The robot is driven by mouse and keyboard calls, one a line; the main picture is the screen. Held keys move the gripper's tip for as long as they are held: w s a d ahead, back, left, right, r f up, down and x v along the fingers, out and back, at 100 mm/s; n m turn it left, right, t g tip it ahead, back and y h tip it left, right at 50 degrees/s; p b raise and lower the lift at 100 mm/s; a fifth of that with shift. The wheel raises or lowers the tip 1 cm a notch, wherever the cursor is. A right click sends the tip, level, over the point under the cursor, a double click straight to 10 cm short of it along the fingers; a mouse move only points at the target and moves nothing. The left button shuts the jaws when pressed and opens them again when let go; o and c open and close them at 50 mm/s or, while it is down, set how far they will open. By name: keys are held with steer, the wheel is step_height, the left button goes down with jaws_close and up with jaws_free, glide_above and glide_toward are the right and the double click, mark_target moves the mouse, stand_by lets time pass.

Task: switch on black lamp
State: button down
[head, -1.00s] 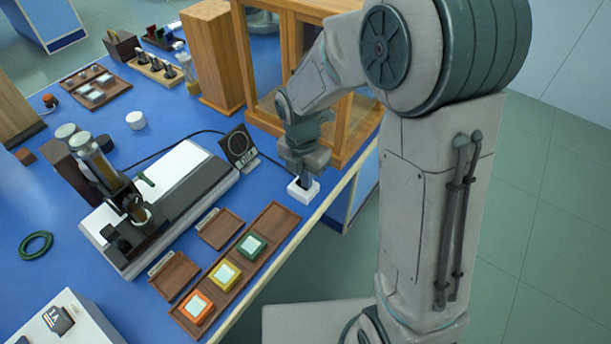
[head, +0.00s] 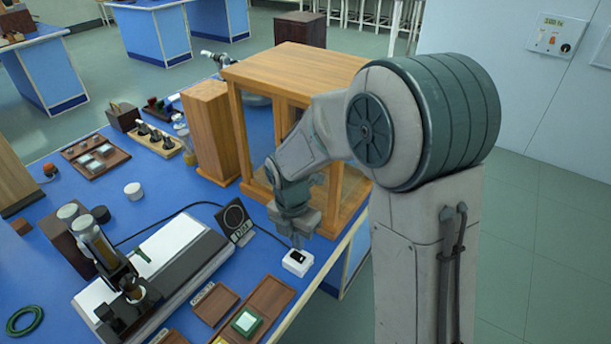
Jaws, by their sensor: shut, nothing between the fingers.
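A small white box (head: 298,263) with a dark patch on its top sits near the right edge of the blue bench. My gripper (head: 297,243) points down just above it, shut and empty. I cannot tell whether the fingertips touch the box. A black upright plate (head: 236,219) with a ring mark and a label stands left of the box. A black cable (head: 170,216) runs behind the instrument towards it. I cannot tell for sure which thing is the black lamp. No light is visibly glowing.
A wooden cabinet (head: 296,62) with glazed sides stands right behind my gripper, with a wooden block (head: 209,130) beside it. A white and black instrument (head: 170,258) lies left. Wooden trays (head: 216,303) and a green-rimmed tile (head: 246,322) are in front. Floor is free at right.

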step_height(320, 180, up, 21)
steer(key=s+d, duration=0.1)
steer(key=d, duration=0.1)
steer(key=shift+s, duration=0.35)
steer(key=s+d+f+m+t, duration=0.1)
steer(key=s+d+f+m, duration=0.2)
steer(key=m, duration=1.1)
steer(key=s+d+f+m+t, duration=0.2)
steer(key=s+d+m, duration=0.5)
steer(key=m, duration=0.7)
steer(key=shift+s+f+t+y, duration=0.35)
steer(key=shift+s+f, duration=0.3)
steer(key=shift+s, duration=0.6)
